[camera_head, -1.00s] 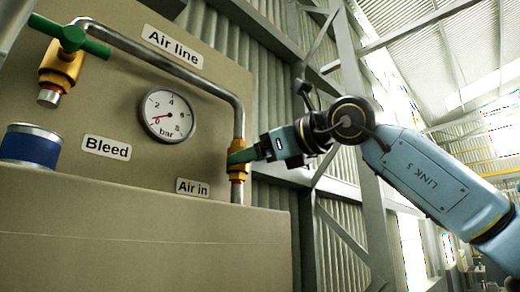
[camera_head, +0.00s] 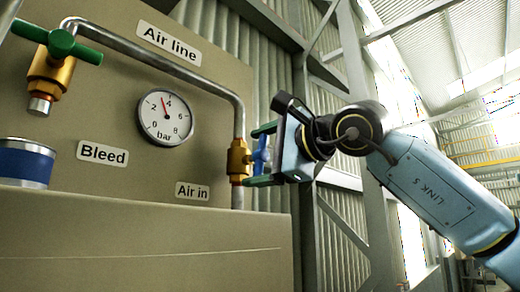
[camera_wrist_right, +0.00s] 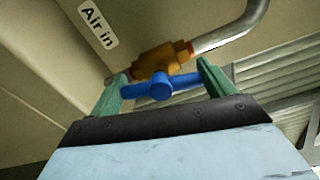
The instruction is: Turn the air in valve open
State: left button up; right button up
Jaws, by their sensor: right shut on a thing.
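The air in valve (camera_head: 238,158) is a brass body on the grey pipe, above the "Air in" label (camera_head: 192,191). Its blue handle (camera_head: 260,155) points out to the right. My right gripper (camera_head: 262,155) is shut on this handle, with one green finger above it and one below. In the right wrist view the blue handle (camera_wrist_right: 161,87) lies across between the two green fingers (camera_wrist_right: 160,88), in front of the brass body (camera_wrist_right: 163,60). The gauge (camera_head: 166,117) needle points up, between 2 and 4 bar. My left gripper is not in view.
A brass bleed valve (camera_head: 48,75) with a green handle (camera_head: 75,47) is at upper left, over a blue and silver can (camera_head: 25,163). The grey pipe (camera_head: 150,47) runs along the panel. Right of the panel are corrugated wall and steel beams.

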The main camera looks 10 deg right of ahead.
jog(key=shift+n+p, duration=0.4)
jog(key=shift+n, duration=0.7)
jog(key=o, duration=0.9)
jog(key=b+v, duration=0.3)
jog(key=v, duration=1)
